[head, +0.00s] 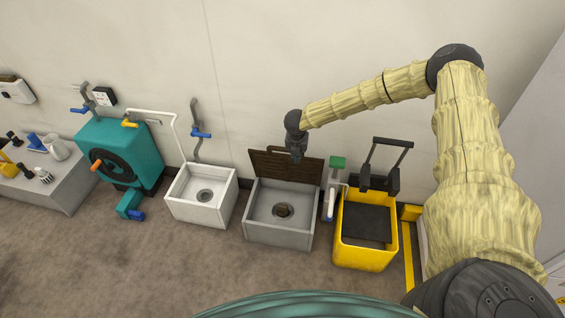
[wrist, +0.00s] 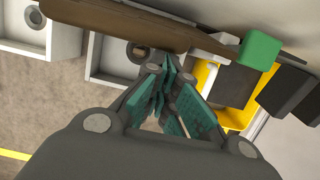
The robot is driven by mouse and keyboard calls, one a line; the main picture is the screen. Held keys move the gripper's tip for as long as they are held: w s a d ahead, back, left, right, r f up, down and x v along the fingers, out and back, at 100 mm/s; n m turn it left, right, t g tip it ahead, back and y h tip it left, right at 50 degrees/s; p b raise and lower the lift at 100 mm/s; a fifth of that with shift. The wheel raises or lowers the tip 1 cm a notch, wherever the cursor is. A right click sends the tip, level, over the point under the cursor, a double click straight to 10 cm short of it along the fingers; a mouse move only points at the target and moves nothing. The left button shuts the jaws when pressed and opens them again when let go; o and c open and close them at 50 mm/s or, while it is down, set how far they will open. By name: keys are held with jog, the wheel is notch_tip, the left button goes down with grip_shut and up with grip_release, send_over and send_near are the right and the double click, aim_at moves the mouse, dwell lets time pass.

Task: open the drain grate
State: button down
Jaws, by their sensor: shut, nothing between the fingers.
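The drain grate (head: 270,167) is a brown slatted panel standing raised at the back edge of a grey basin (head: 278,236). The basin's top is uncovered, and a round drain (head: 283,210) shows in its floor. In the wrist view the grate (wrist: 125,24) appears nearly edge-on across the top, partly covering the basin. My gripper (head: 296,156) is shut and empty, pointing down at the grate's upper edge in the head view. In the wrist view the teal-padded fingers (wrist: 165,75) are together just below the grate; I cannot tell whether they touch it.
A white sink (head: 203,212) stands left of the basin. A yellow mop bucket (head: 365,255) with a dark wringer stands close on the right, with a green-topped item (head: 337,163) between. A teal machine (head: 130,140) is farther left. The floor in front is clear.

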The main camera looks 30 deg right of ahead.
jog(key=shift+w+d+r, duration=0.15)
jog(key=shift+w+d, duration=0.2)
jog(key=shift+a, duration=0.1)
jog(key=s+a, duration=0.3)
notch_tip(320, 180, up, 9)
jog(key=w+d, duration=0.2)
jog(key=shift+d+r, duration=0.2)
jog(key=shift+d, duration=0.05)
dwell(0.3)
